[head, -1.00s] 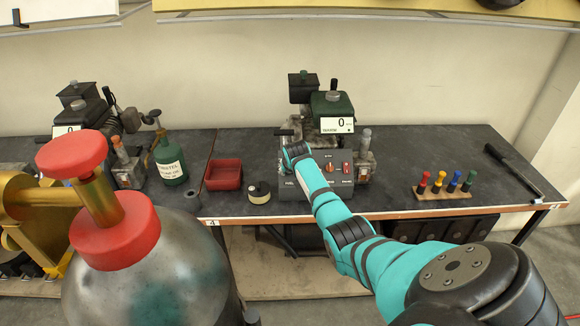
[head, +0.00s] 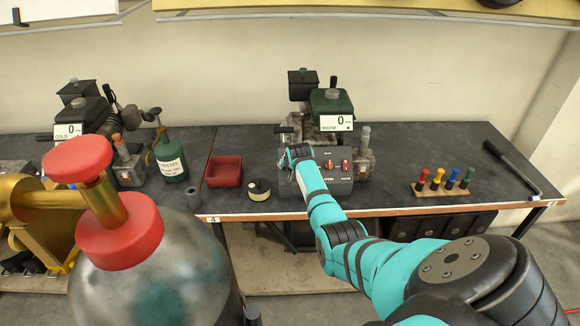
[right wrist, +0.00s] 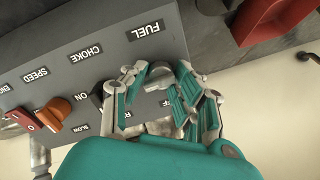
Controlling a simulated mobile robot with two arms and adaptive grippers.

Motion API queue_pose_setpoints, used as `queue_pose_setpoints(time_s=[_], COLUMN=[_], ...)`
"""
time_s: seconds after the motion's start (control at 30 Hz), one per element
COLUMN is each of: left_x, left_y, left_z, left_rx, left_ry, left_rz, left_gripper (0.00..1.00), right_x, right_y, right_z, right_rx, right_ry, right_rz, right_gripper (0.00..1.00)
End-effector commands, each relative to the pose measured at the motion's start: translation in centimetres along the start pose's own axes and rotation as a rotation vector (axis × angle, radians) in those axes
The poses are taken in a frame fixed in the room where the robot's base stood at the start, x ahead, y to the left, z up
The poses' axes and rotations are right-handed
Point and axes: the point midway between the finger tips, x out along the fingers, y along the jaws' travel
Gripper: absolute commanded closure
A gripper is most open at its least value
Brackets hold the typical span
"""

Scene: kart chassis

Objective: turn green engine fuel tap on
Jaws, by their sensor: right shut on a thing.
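The green engine (head: 332,103) stands on the dark workbench, with a "0" display on its front. Its grey control panel (head: 345,185) faces me and also fills the left of the right wrist view (right wrist: 130,25). My right gripper (head: 297,157) is at the panel's left end. In the right wrist view its fingers (right wrist: 160,80) are shut just below the FUEL label, around a small pale part, the fuel tap (right wrist: 160,72). My left gripper is not in view.
An orange knob (right wrist: 60,109) and a red switch (right wrist: 25,121) sit on the same panel. A red tray (head: 224,171) and a yellow-black roll (head: 259,190) lie left of the engine. A large metal cylinder with a red cap (head: 120,235) stands in front at left.

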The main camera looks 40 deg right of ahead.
Motion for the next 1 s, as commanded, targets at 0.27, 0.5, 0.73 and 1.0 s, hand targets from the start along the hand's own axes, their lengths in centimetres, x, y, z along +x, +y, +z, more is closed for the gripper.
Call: queue_pose_setpoints(time_s=[0.27, 0.5, 0.73, 1.0], left_x=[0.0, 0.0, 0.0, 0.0], left_y=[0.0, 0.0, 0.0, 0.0], left_z=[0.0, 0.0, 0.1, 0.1], left_rx=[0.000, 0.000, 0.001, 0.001], left_ry=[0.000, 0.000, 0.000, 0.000], left_rz=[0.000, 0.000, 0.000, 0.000], left_gripper=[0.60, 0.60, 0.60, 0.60], right_x=[0.1, 0.1, 0.0, -1.6], right_y=[0.1, 0.0, 0.0, -0.1], right_z=[0.3, 0.2, 0.1, 0.1], right_rx=[-0.001, -0.001, -0.001, -0.002], right_ry=[-0.006, -0.004, -0.001, 0.000], right_rz=[0.002, 0.001, 0.000, -0.002], right_gripper=[1.00, 0.50, 0.50, 0.50])
